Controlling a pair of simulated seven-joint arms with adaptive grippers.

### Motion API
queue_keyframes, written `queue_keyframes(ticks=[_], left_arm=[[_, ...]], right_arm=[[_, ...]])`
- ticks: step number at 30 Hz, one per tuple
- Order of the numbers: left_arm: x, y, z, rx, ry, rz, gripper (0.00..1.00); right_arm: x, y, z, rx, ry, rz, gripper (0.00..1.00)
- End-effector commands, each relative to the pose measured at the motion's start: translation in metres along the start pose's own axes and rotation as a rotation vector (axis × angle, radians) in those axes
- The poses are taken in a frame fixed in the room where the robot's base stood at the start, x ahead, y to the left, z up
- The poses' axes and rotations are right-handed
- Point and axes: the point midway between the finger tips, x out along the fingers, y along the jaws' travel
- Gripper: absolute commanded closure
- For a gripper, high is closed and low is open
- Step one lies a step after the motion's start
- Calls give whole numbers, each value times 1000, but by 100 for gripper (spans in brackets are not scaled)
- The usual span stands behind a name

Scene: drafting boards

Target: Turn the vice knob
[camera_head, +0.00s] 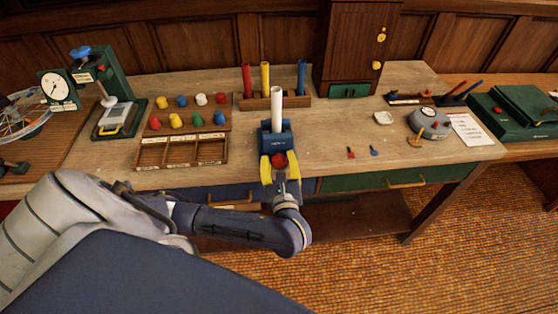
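The blue vice (277,141) stands at the front edge of the wooden workbench, with a white upright tube (277,108) in it. Its red knob (279,160) faces the front. My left gripper (280,164) is at the knob, with one yellow finger on each side of it. The fingers are apart, with the knob between them. I cannot tell whether they press on it or leave a small gap. My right gripper is not in view.
A wooden tray (181,152) and several coloured knobs stand left of the vice. A rack (256,103) with coloured tubes is behind it. Small red and blue pieces lie to the right, near a grey round device (430,123). Bench space right of the vice is mostly clear.

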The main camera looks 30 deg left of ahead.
Motion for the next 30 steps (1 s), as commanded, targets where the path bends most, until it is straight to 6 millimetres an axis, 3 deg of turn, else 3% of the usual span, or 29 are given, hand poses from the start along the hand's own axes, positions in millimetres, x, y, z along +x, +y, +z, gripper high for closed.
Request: queue_keyframes(ticks=[1,9,20,30], left_arm=[[0,0,0,0,0,0,61],[0,0,0,0,-1,0,93],[0,0,1,17,-2,0,94],[0,-1,1,210,-3,1,94]], right_arm=[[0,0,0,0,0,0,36],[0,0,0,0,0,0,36],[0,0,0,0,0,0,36],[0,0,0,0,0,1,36]])
